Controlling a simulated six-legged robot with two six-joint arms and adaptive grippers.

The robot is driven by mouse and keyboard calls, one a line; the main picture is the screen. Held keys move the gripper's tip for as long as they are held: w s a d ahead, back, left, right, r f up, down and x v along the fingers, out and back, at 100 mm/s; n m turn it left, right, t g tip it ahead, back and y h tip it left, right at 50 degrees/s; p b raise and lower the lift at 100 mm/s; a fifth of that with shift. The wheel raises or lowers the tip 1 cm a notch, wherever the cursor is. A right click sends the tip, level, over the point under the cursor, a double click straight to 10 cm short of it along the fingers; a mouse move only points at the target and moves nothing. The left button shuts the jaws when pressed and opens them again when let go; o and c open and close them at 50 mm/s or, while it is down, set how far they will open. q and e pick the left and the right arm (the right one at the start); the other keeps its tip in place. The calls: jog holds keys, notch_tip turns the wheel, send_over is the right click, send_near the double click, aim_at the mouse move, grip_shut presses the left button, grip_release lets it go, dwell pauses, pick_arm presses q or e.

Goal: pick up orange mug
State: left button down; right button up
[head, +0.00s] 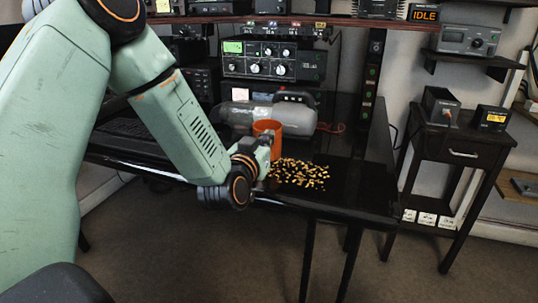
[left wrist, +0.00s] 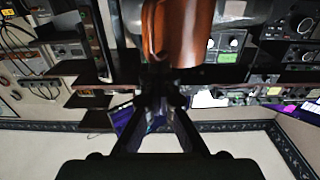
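The orange mug (head: 268,130) stands upright near the left part of the black table, beside a scatter of small yellow pieces. My left gripper (head: 262,158) is at the mug's near side, low on it. In the left wrist view the mug (left wrist: 187,32) fills the top middle, its handle (left wrist: 153,28) towards the camera. There the left fingers (left wrist: 157,84) come close together at the handle and appear shut on it. The fingertips are dark and partly hidden. I cannot tell whether the mug's base touches the table. My right gripper is not in view.
Small yellow pieces (head: 300,173) lie right of the mug on the black table (head: 352,190). A grey machine (head: 257,112) with a handle stands close behind the mug. A radio unit (head: 272,60) sits further back. The table's right end is clear.

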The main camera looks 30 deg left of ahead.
pick_arm(q)
jog(key=shift+f, duration=0.15)
notch_tip(320, 180, up, 10)
jog(key=p, duration=0.5)
jog(key=c, duration=2.1)
grip_release()
jog(key=o, duration=1.7)
